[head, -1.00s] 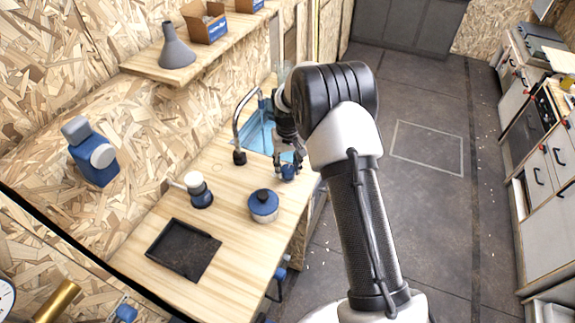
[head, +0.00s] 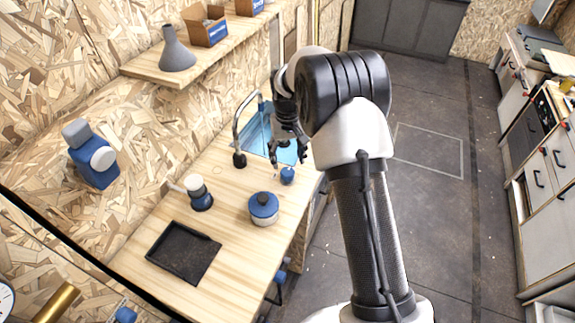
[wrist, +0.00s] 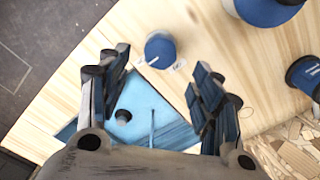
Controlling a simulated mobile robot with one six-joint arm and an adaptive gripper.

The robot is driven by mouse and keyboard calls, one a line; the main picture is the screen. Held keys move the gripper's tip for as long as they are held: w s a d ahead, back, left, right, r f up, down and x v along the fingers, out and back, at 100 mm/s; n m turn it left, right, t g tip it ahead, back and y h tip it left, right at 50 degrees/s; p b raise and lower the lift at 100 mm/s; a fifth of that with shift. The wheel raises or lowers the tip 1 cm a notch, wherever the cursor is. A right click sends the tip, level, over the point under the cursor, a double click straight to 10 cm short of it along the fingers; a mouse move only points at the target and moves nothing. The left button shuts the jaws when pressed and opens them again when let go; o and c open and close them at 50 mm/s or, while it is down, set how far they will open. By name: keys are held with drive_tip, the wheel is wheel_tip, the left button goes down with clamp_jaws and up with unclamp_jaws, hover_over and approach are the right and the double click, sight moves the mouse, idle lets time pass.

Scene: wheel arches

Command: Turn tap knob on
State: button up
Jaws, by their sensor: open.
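The tap knob (head: 288,175) is a small blue round cap on the wooden worktop at the front of the sink. It also shows in the wrist view (wrist: 160,49), with small white marks on the wood beside it. The grey curved tap (head: 237,133) stands at the sink's left edge. My gripper (head: 288,158) is open and empty above the blue sink (head: 256,134), near the knob. In the wrist view the knob lies ahead of and between the spread fingers, apart from both. I cannot tell whether water runs.
A blue pot (head: 263,208), a white-and-blue grinder-like object (head: 198,192) and a black tray (head: 183,252) stand on the worktop. A shelf (head: 205,62) with a grey funnel (head: 177,50) is above. The floor to the right is clear.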

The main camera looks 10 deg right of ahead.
sight(288, 171)
wheel_tip(288, 171, up, 6)
drive_tip(key=shift+r, duration=0.15)
idle(0.5)
drive_tip(key=s+r+t, duration=0.2)
drive_tip(key=s+r, duration=1.5)
drive_tip(key=s, duration=0.1)
drive_tip(key=s+f+t+b, duration=0.1)
drive_tip(key=s+f+t, duration=0.1)
drive_tip(key=s, duration=1.6)
drive_tip(key=shift+s+f+t+b, duration=0.3)
drive_tip(key=shift+f, duration=0.1)
